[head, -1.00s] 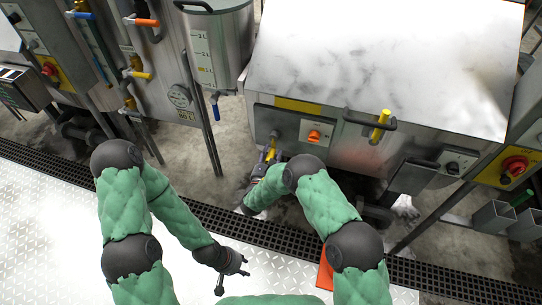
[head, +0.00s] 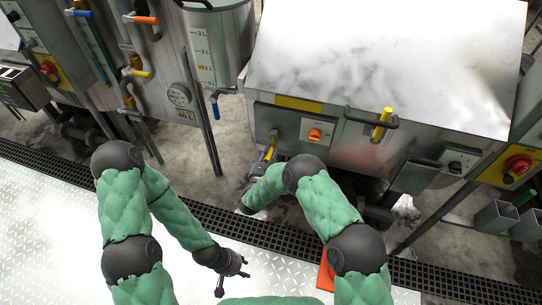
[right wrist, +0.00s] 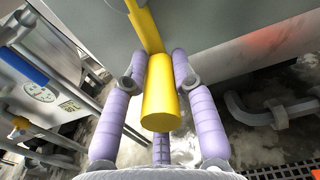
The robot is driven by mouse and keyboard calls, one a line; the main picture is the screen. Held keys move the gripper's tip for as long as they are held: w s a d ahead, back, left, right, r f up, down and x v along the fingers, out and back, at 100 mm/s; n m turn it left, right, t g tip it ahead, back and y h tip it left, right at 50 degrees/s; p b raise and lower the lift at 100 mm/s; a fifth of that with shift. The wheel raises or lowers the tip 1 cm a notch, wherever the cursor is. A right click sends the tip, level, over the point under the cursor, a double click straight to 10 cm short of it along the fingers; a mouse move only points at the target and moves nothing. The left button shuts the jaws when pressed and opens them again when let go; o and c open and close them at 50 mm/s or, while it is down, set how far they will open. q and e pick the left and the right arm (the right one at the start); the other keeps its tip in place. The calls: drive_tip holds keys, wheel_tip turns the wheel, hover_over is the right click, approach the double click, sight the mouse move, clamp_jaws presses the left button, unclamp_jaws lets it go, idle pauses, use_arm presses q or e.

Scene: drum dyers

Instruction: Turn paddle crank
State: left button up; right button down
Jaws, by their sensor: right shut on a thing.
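The paddle crank (head: 270,147) is on the front of the steel machine, with a yellow arm and a yellow cylindrical grip. In the right wrist view its grip (right wrist: 161,95) points toward the camera between lilac fingers. My right gripper (right wrist: 160,78) is shut on this grip, with a finger along each side. In the head view my right gripper (head: 265,160) is small and partly hidden by its own arm. My left gripper (head: 234,282) hangs empty above the pale tread-plate floor, its dark fingers spread apart.
An orange switch (head: 315,135) is right of the crank. A red rotary switch (head: 517,167) is far right. A steel tank (head: 220,45) and pipes stand left. A dark grating (head: 200,208) crosses the floor.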

drive_tip(key=m+b, duration=0.1)
drive_tip(key=a+m+b, duration=0.2)
drive_tip(key=b, duration=0.1)
drive_tip(key=shift+w+r+m, duration=0.25)
drive_tip(key=shift+w+m, duration=0.05)
drive_tip(key=shift+w, duration=0.1)
drive_tip(key=shift+w+a+r+m+b, duration=0.1)
drive_tip(key=shift+a+r+m+b, duration=0.2)
drive_tip(key=shift+m+b, duration=0.25)
drive_tip(key=shift+w+a+r+m+b, duration=0.1)
drive_tip(key=shift+a+r+m+b, duration=0.15)
drive_tip(key=shift+m, duration=0.4)
drive_tip(key=c, duration=1)
unclamp_jaws()
drive_tip(key=shift+f, duration=0.1)
